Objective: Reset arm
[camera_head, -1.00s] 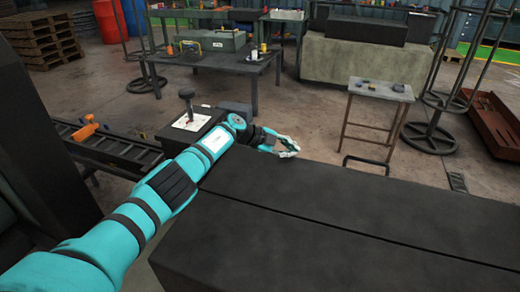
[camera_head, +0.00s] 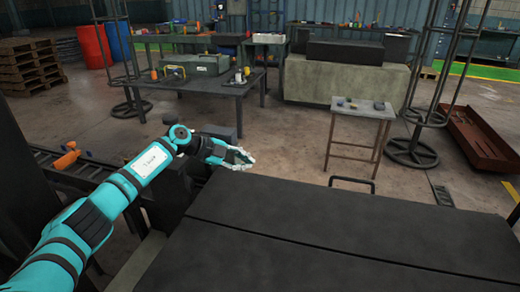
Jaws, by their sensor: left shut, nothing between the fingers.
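My left arm comes in from the lower left, teal with black bands. My left gripper (camera_head: 241,157) is shut and empty. It appears above the far left corner of a large dark flat-topped block (camera_head: 320,220), apart from other things as far as I can see. My right gripper is out of view.
A dark table (camera_head: 205,88) with a grey case (camera_head: 192,64) stands behind. A small table (camera_head: 362,108) with small items stands right of centre. An orange object (camera_head: 66,157) sits by a dark rail at left. Wire stands (camera_head: 411,150) and a rust-red trough (camera_head: 480,140) are at right.

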